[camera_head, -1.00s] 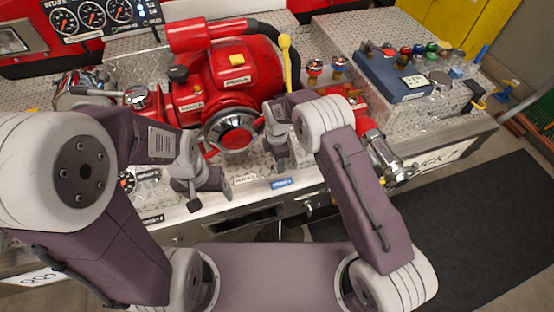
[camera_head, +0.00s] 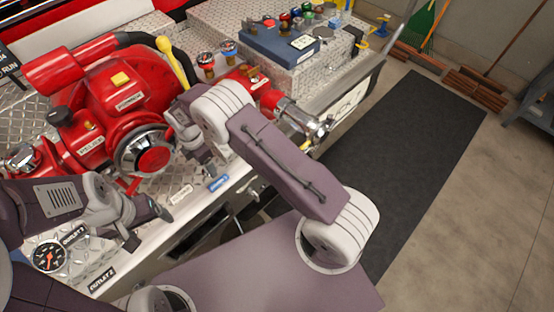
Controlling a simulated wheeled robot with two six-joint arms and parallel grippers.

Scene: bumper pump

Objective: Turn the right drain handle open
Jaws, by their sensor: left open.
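The red pump (camera_head: 105,90) stands on the diamond-plate bumper at the left, with a chrome round cap (camera_head: 143,150) in front. I cannot single out the right drain handle for sure; the bumper's front face (camera_head: 205,228) is partly hidden by my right arm. My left gripper (camera_head: 148,226) is open and empty over the bumper's front edge, near the outlet labels. My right gripper (camera_head: 203,158) is just right of the chrome cap, above the plate. Its fingers point down, and its jaw gap is not clear. I cannot tell whether it touches anything.
A red outlet pipe with a chrome end (camera_head: 305,122) sticks out right of my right arm. Red and blue topped valves (camera_head: 207,62) and a yellow lever (camera_head: 170,60) stand behind. A blue box (camera_head: 278,45) sits on the bumper. A black mat (camera_head: 410,150) lies on open floor.

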